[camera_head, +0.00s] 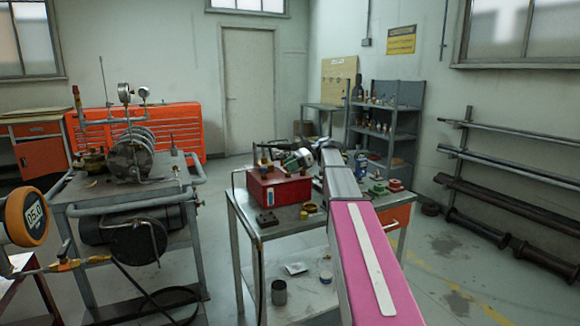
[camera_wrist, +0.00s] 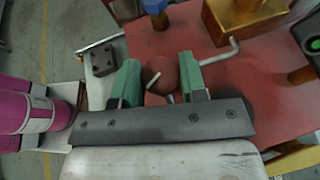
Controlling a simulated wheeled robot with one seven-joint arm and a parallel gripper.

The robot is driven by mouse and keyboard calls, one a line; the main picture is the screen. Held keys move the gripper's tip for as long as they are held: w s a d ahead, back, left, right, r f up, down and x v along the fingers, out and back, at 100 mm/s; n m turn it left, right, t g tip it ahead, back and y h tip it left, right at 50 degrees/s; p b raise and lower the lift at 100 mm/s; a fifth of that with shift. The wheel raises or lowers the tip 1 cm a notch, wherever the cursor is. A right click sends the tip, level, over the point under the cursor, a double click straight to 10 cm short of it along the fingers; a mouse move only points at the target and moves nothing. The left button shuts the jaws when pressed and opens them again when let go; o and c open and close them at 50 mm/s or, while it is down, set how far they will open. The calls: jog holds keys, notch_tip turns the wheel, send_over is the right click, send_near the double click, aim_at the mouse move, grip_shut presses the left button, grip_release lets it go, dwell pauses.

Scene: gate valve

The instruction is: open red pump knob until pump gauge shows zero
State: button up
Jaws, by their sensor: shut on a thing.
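In the wrist view my gripper (camera_wrist: 160,62) has a green finger on each side of a round dark red knob (camera_wrist: 178,73) and is shut on it. A pale pin shows beside the knob. The knob sits over a red pump block (camera_wrist: 245,80), which also stands on the metal table in the head view (camera_head: 277,192). There my gripper (camera_head: 296,160) is low over the block's top and the knob is hidden. An orange-rimmed digital gauge (camera_head: 30,216) stands at the left edge; its digits are too small to read surely.
A brass block (camera_wrist: 240,18), a bent metal rod (camera_wrist: 228,52) and a dark square block (camera_wrist: 101,59) lie close around the knob. Small parts crowd the table (camera_head: 270,232). A cart (camera_head: 125,190) with dial gauges stands left; open floor lies to the right.

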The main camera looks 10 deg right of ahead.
jog(key=shift+n+g, duration=0.6)
jog(key=o, duration=0.9)
